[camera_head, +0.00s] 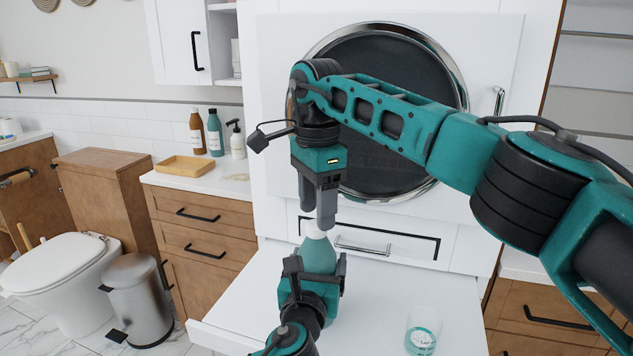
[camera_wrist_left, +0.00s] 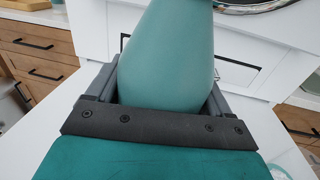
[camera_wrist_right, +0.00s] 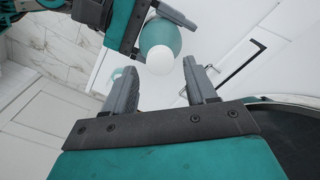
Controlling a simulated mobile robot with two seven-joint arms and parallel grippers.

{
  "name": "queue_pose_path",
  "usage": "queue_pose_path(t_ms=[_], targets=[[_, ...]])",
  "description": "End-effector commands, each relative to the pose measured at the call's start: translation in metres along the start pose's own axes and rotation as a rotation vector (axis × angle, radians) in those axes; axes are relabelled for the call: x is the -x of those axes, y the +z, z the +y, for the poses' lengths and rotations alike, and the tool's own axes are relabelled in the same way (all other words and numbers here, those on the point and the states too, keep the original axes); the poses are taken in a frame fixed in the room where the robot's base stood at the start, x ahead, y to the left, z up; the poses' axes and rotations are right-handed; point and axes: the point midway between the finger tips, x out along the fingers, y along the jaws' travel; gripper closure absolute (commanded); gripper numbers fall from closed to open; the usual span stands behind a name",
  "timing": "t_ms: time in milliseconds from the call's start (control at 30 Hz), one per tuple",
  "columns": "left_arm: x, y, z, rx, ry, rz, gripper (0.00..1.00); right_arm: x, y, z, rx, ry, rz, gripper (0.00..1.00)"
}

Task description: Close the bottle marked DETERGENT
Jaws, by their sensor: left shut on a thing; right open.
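A teal bottle (camera_head: 318,255) with a white cap (camera_head: 315,230) stands upright over the white pull-out shelf; no marking on it is readable from here. My left gripper (camera_head: 312,272) is shut on the bottle's body, which also fills the left wrist view (camera_wrist_left: 168,60). My right gripper (camera_head: 318,215) points down from above, open, its fingertips close to the cap. In the right wrist view the white cap (camera_wrist_right: 164,61) lies just beyond the gap between the open fingers (camera_wrist_right: 163,80). I cannot tell whether the cap is seated fully.
A clear cup (camera_head: 421,332) stands on the white shelf (camera_head: 375,310) at right. Behind is a white front with a round dark door (camera_head: 385,110) and a drawer handle (camera_head: 362,248). Bottles (camera_head: 215,133) and a wooden tray (camera_head: 184,166) sit on the left counter.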

Motion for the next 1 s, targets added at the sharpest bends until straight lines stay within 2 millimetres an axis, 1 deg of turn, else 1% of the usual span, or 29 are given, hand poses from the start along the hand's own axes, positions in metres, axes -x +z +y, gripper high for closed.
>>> queue_pose_path(t_ms=[33, 100, 200, 300, 567, 1000], targets=[[0.000, -0.001, 0.000, 0.000, 0.000, 0.002, 1.00, -0.008, 0.000, 0.000, 0.001, 0.002, -0.001, 0.44], [0.000, -0.001, 0.000, 0.000, 0.000, 0.001, 1.00, -0.015, 0.000, 0.000, 0.001, 0.001, -0.001, 0.44], [0.000, -0.001, 0.000, 0.000, 0.000, 0.001, 1.00, -0.023, 0.000, 0.000, 0.000, 0.001, 0.000, 0.44], [0.000, -0.001, 0.000, 0.000, 0.000, 0.001, 1.00, -0.026, 0.000, 0.000, -0.001, 0.001, 0.000, 0.44], [0.000, -0.001, 0.000, 0.000, 0.000, 0.001, 1.00, -0.026, 0.000, 0.000, -0.001, 0.000, 0.000, 0.44], [0.000, -0.001, 0.000, 0.000, 0.000, 0.001, 1.00, -0.026, 0.000, 0.000, 0.000, 0.000, 0.000, 0.86]])
